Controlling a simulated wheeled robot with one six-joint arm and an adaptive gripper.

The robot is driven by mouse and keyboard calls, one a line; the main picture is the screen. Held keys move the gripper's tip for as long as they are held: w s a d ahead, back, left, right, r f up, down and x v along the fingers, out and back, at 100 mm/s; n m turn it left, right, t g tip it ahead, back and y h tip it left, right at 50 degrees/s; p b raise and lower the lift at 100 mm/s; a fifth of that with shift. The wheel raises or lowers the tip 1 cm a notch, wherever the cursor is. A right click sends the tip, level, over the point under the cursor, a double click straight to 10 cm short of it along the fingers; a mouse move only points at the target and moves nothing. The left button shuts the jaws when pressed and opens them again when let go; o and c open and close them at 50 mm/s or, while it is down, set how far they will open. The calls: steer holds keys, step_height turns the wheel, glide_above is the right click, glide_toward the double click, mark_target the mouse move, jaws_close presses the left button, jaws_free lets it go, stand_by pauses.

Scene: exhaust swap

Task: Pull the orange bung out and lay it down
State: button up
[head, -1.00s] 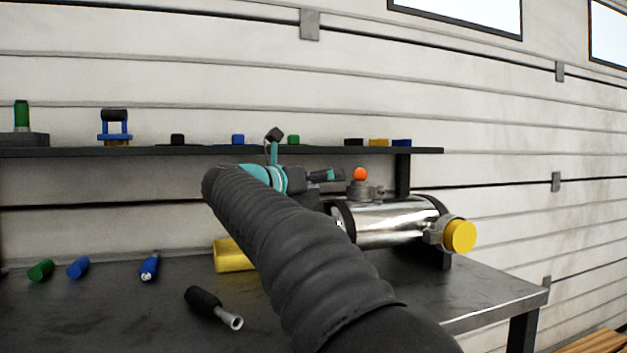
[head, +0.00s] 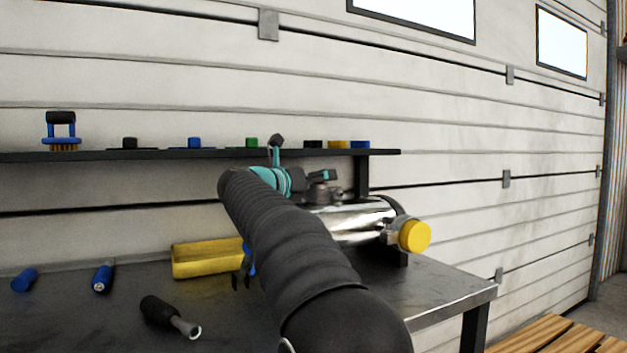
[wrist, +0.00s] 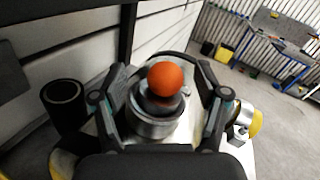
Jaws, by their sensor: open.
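The orange bung (wrist: 165,80) has a round ball top and sits in a grey metal collar (wrist: 153,122) on the silver exhaust can (head: 350,222). In the wrist view my gripper (wrist: 162,88) is open, with one finger on each side of the bung and visible gaps between. It appears apart from the ball. In the head view my gripper (head: 322,175) is above the can's top collar, and the bung is hidden there.
The grey bench (head: 440,285) holds a yellow tray (head: 205,262), a black-handled tool (head: 168,316) and blue cylinders. A shelf (head: 220,154) runs behind. The bench front right is clear.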

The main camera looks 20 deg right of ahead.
steer(key=c, duration=1.2)
steer(key=shift+r+p, duration=0.35)
steer(key=shift+r, duration=0.15)
jaws_close()
steer(key=shift+s+r+p, duration=0.15)
steer(key=shift+r+p, duration=0.2)
steer(key=shift+r, duration=0.45)
steer(key=shift+r, duration=0.85)
steer(key=shift+r, duration=3.45)
